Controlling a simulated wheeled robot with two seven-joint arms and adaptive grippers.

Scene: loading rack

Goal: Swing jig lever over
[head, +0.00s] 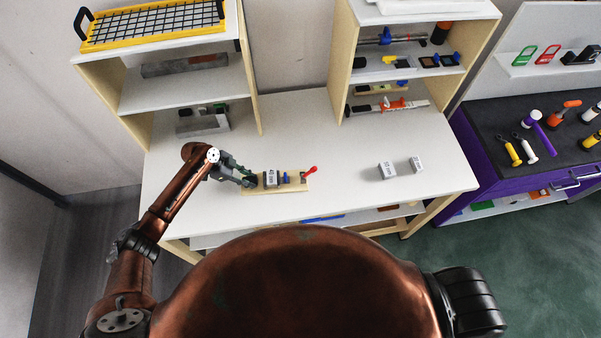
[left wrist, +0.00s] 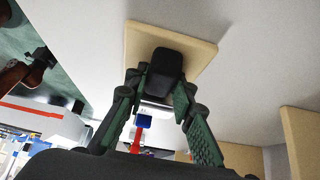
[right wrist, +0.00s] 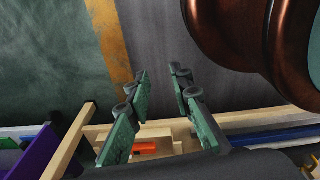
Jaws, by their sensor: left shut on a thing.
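The jig is a light wooden board (head: 262,189) on the white table. On it are a grey block marked 40 mm (head: 271,178), a blue part (head: 285,179) and a lever with a red handle (head: 311,170) that leans up at the right end. My left gripper (head: 250,181) is at the board's left end. In the left wrist view its fingers are shut on a black block (left wrist: 168,64) over the board; the blue part (left wrist: 143,121) and red handle (left wrist: 136,140) show beyond. My right gripper (right wrist: 160,80) is open and empty, away from the jig, hidden in the head view.
Two grey blocks (head: 387,171) (head: 416,164) stand on the table to the right. Shelf units rise behind, with a yellow rack (head: 155,25) on the left one. A purple tool bench (head: 490,170) stands right. The table (head: 345,200) between jig and blocks is clear.

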